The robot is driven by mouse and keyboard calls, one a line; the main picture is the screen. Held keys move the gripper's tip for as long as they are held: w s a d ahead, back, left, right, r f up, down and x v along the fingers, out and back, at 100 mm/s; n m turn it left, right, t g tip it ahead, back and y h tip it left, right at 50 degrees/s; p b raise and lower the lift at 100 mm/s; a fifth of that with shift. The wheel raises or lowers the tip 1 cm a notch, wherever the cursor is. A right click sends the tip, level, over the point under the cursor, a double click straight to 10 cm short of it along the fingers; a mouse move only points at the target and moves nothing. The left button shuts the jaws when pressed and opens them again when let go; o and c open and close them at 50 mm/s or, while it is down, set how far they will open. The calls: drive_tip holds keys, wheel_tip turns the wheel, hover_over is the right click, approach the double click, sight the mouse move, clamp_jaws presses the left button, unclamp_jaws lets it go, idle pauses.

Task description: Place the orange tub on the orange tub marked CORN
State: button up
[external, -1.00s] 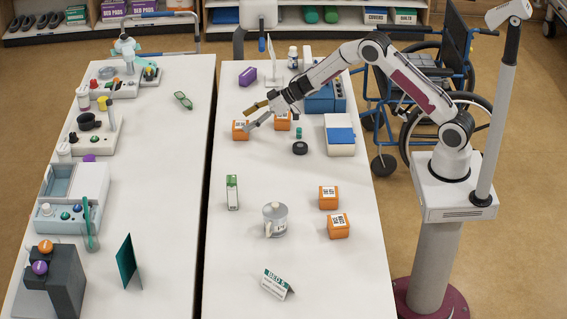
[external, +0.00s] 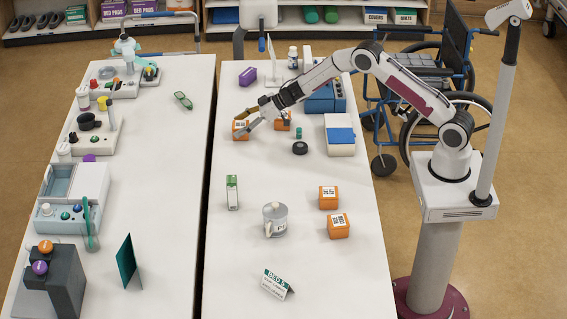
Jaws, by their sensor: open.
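Several orange tubs with white labels stand on the right-hand table; the label words are too small to read, so I cannot tell which says CORN. One tub (external: 239,134) is at the far left, with my gripper (external: 241,124) open at it. The fingers appear to be on either side of this tub, but I cannot tell whether they touch it. A second tub (external: 283,124) stands just right of my gripper, partly hidden by it. A third tub (external: 328,198) and a fourth tub (external: 338,227) stand close together near the right edge.
A black round piece (external: 300,148) and a white box with a blue top (external: 340,136) are right of my gripper. The table middle is mostly clear.

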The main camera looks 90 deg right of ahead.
sight(240, 124)
drive_tip(key=c, duration=1.5)
drive_tip(key=shift+r, duration=0.1)
drive_tip(key=shift+r, duration=4.95)
